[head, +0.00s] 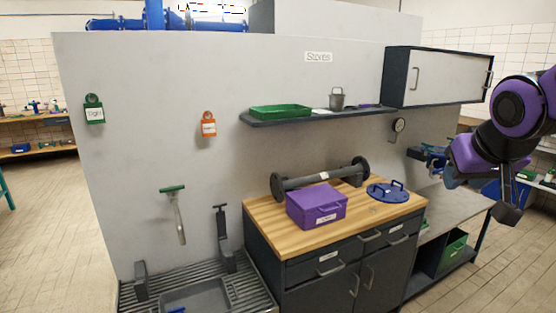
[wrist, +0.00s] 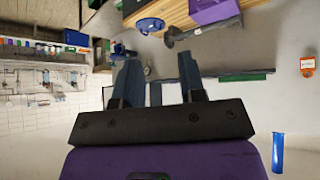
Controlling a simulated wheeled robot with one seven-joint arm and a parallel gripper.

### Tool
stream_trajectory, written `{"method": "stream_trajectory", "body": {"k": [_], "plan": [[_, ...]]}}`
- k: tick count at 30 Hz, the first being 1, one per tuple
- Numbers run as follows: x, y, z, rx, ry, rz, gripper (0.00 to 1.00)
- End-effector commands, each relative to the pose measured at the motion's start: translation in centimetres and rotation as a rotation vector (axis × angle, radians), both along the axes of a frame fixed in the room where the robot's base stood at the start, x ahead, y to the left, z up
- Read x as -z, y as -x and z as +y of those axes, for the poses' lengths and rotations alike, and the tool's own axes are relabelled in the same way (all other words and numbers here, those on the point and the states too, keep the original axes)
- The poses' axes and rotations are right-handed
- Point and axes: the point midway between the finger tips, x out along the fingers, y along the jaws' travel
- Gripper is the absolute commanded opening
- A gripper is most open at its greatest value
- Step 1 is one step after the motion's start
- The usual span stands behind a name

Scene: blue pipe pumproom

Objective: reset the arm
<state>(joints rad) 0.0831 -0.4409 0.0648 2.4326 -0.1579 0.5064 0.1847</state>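My gripper (wrist: 158,62) shows in the wrist view with its two dark fingers spread apart. Nothing is between them. The wrist view is upside down, with the worktop at its top edge. My purple and black arm (head: 520,108) is raised at the right of the head view, in front of the wall cabinet's right end and the area beyond. The fingers cannot be made out clearly in the head view.
A wooden-topped bench (head: 265,213) holds a purple box (head: 316,206), a grey flanged pipe (head: 320,178) and a blue lid (head: 388,192). A shelf (head: 300,119) carries a green tray (head: 280,112) and a metal pot (head: 337,99). A wall cabinet (head: 438,77) is beside my arm. Floor at left is clear.

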Motion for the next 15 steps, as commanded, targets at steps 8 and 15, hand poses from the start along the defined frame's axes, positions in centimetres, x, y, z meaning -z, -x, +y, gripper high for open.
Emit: {"method": "stream_trajectory", "body": {"k": [8,15], "plan": [[-0.4,8.7,1.0,-0.046,-0.035,0.11,0.37],[0.0,13.3,1.7,-0.091,-0.067,0.176,0.37]]}}
